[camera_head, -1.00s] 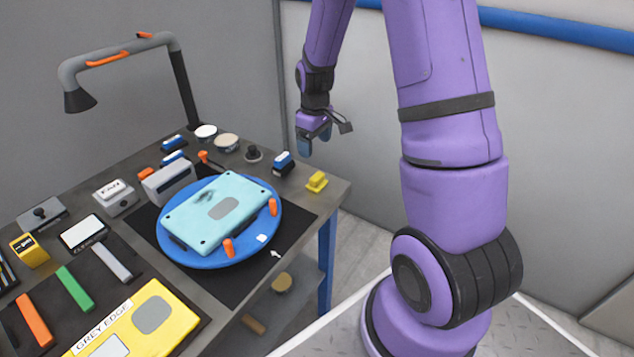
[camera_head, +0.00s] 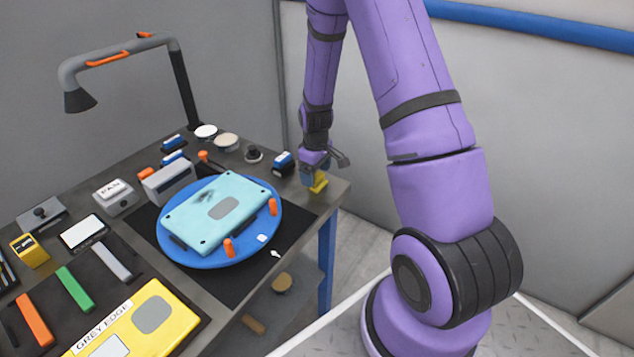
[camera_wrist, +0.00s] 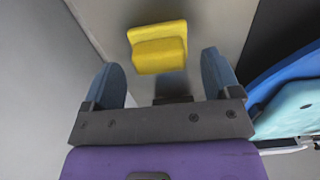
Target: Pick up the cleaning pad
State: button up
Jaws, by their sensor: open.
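The cleaning pad appears to be the small yellow block (camera_head: 319,186) with a raised grip, at the right corner of the workbench. In the wrist view the yellow block (camera_wrist: 158,55) lies ahead of my gripper, roughly between the lines of its two blue fingers. My gripper (camera_head: 313,176) is low over that corner, right at the block, and covers part of it in the head view. In the wrist view my gripper (camera_wrist: 163,66) is open, with a visible gap between each finger and the block. I cannot tell the exact height left between fingertips and pad.
A blue round turntable (camera_head: 215,262) with a light-blue plate (camera_head: 190,212) stands left of my gripper. A blue-and-white block (camera_head: 283,161) and a dark knob (camera_head: 253,154) are close by. The bench's right edge (camera_head: 340,198) is just beside the pad.

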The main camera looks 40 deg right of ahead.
jog(key=shift+f, duration=0.8)
jog(key=c, duration=1.2)
jog(key=shift+o, duration=0.2)
jog(key=shift+r, duration=0.25)
